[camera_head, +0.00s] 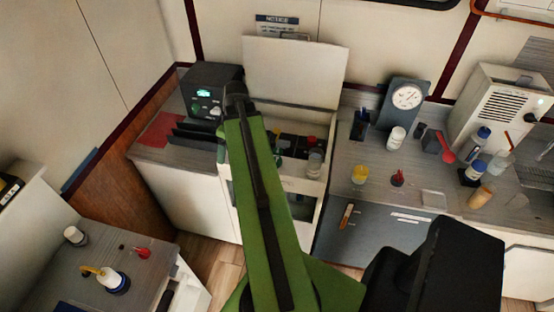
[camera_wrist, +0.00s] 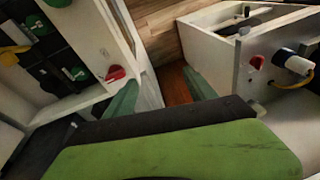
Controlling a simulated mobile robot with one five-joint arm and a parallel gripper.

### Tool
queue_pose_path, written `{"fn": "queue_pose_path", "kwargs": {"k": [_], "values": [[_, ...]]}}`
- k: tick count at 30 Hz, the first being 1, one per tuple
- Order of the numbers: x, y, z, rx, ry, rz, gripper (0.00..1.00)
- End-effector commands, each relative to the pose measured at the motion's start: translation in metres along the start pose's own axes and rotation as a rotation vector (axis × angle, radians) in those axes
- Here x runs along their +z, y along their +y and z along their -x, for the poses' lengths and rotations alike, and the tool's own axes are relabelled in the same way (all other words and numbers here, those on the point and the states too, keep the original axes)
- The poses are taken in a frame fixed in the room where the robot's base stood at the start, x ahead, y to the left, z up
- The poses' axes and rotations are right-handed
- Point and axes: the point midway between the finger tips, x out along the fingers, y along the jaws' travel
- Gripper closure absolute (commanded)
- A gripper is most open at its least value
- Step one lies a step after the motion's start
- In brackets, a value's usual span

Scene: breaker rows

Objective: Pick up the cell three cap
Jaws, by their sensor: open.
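A dark block with several green round caps (camera_wrist: 75,73) sits in a white-walled cabinet at the left of the wrist view; I cannot tell which cap is cell three's. A red cap-like piece (camera_wrist: 115,73) is by the pale rim there. In the head view, part of the dark block (camera_head: 290,141) shows right of my green arm, with a red piece (camera_head: 311,140) at its right end. My gripper (camera_wrist: 160,95) is open, its green fingers apart and nothing seen between them. In the head view my arm mostly hides it.
A raised white lid (camera_head: 295,75) stands behind the cabinet. A dark device with a green display (camera_head: 211,90) is at its left. The right counter holds a yellow jar (camera_head: 359,174), a red piece (camera_head: 398,178) and a gauge (camera_head: 406,98). A side bench holds a white bottle (camera_head: 113,280).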

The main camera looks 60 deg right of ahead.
Motion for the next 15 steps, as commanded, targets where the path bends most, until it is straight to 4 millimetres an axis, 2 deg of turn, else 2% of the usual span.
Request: {"fn": "queue_pose_path", "kwargs": {"k": [1, 3, 7, 9, 11, 15], "values": [[0.033, 0.03, 0.021, 0.007, 0.033, 0.002, 0.36], [0.076, 0.061, 0.041, 0.021, 0.079, 0.035, 0.36], [0.145, 0.099, 0.07, 0.061, 0.143, 0.089, 0.36], [0.172, 0.11, 0.081, 0.08, 0.165, 0.11, 0.36], [0.187, 0.115, 0.086, 0.093, 0.176, 0.125, 0.36], [0.201, 0.119, 0.091, 0.105, 0.187, 0.14, 0.36]]}}
